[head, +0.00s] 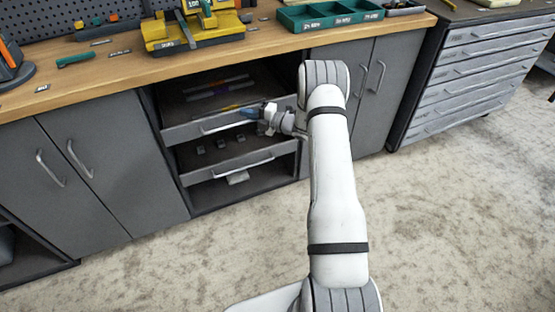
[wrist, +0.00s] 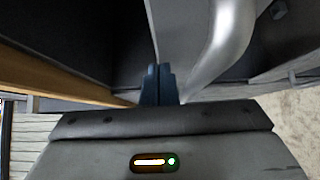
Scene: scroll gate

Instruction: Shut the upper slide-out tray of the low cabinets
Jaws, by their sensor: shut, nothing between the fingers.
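The upper slide-out tray (head: 183,133) is in the open bay of the low cabinets in the head view. It has a grey front with a bar handle (head: 222,126), and its inside shows behind the front. How far it stands out is hard to tell. My gripper (head: 248,112) is at the right part of this tray's front, near its top edge. In the wrist view the blue fingers (wrist: 158,75) are together and empty, close beside a grey panel (wrist: 178,30) and a curved metal handle (wrist: 222,45). Contact cannot be made out.
A lower tray (head: 200,175) with its own handle (head: 243,168) sits below. Closed grey doors (head: 110,165) flank the bay. The wooden worktop (head: 110,70) above carries a yellow tool holder (head: 190,35) and green bins (head: 330,14). The floor (head: 440,220) in front is clear.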

